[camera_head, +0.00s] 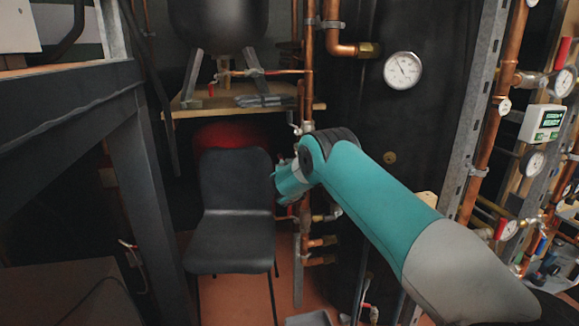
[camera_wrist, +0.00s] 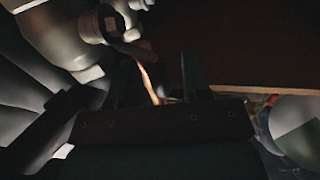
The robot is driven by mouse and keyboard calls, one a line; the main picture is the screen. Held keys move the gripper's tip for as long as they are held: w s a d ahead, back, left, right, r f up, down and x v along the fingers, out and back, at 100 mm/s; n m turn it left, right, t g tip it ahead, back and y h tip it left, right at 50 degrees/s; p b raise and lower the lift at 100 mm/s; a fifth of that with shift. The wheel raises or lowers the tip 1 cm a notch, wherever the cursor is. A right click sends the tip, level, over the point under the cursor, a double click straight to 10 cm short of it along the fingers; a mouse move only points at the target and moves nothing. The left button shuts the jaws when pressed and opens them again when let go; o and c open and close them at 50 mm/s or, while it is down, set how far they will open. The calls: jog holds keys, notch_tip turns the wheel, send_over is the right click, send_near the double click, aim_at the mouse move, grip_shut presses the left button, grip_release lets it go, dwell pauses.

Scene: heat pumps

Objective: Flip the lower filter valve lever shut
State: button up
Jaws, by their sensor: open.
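My gripper (camera_wrist: 157,70) shows at the bottom of the wrist view, its two dark fingers apart with nothing clearly held between them. A grey metal pipe fitting or valve body (camera_wrist: 65,32) fills the upper left of that view, close to the left finger. A round-ended part (camera_wrist: 100,24) projects from it. I cannot tell whether this is the lower filter valve or its lever. In the head view my teal arm reaches to the vertical copper pipe (camera_head: 309,85); the gripper itself is not clear there.
A black chair (camera_head: 235,215) stands left of my arm. A wooden shelf (camera_head: 215,110) is behind it. A pressure gauge (camera_head: 403,70) is on the dark panel. Copper pipes, gauges and a metal upright (camera_head: 478,110) crowd the right. A dark metal frame (camera_head: 70,105) stands left.

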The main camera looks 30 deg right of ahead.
jog(key=shift+w+d, duration=0.1)
grip_shut()
jog(key=shift+f+b, duration=0.15)
jog(key=shift+b, duration=0.3)
